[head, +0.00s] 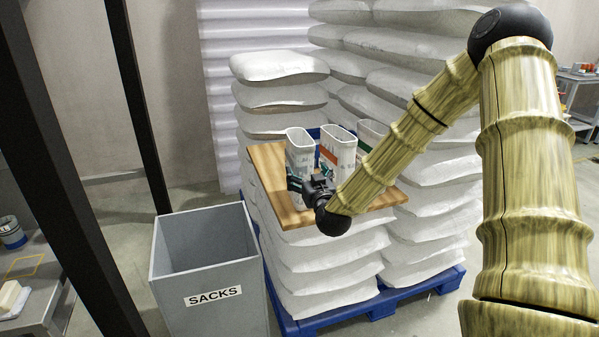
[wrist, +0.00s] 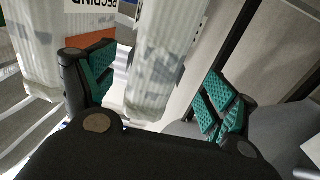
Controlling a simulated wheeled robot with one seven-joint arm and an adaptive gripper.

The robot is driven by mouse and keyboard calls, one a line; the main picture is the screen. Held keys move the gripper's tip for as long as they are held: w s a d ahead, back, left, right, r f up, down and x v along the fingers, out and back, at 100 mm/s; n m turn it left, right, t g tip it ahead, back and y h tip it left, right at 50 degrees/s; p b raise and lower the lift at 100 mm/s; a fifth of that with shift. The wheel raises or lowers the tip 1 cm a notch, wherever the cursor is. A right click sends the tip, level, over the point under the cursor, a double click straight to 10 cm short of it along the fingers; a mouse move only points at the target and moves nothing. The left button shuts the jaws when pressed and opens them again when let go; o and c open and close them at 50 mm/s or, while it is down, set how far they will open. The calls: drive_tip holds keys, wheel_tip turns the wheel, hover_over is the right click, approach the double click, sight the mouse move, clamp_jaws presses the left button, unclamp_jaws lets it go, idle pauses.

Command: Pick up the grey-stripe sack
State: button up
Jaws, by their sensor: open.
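Three slim whitish sacks stand upright on a wooden board. The left one (head: 300,152) shows no bright stripe in the head view; I take it for the grey-stripe sack, though its stripe is hard to make out. The middle sack (head: 338,148) has an orange-red band, and the right one (head: 371,133) a green band. My gripper (head: 310,176) is open at the left sack's near side. In the wrist view the pale sack (wrist: 160,62) stands between my spread teal-padded fingers (wrist: 156,92), nearer the left finger. Contact cannot be told. The orange-banded sack (wrist: 30,45) is left of the fingers.
The wooden board (head: 273,188) rests on stacked white bags (head: 325,265) on a blue pallet (head: 350,312). A grey bin marked SACKS (head: 208,266) stands at the lower left, beside a dark post (head: 140,105). Something blue shows behind the sacks.

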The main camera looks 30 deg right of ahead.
drive_tip(key=x, duration=0.2)
drive_tip(key=shift+w+d, duration=0.15)
drive_tip(key=shift+w, duration=0.1)
drive_tip(key=x, duration=0.4)
drive_tip(key=shift+d+r, duration=0.3)
drive_tip(key=shift+w+d, duration=0.15)
drive_tip(key=shift+w, duration=0.4)
drive_tip(key=shift+c, duration=0.4)
drive_tip(key=c, duration=1.1)
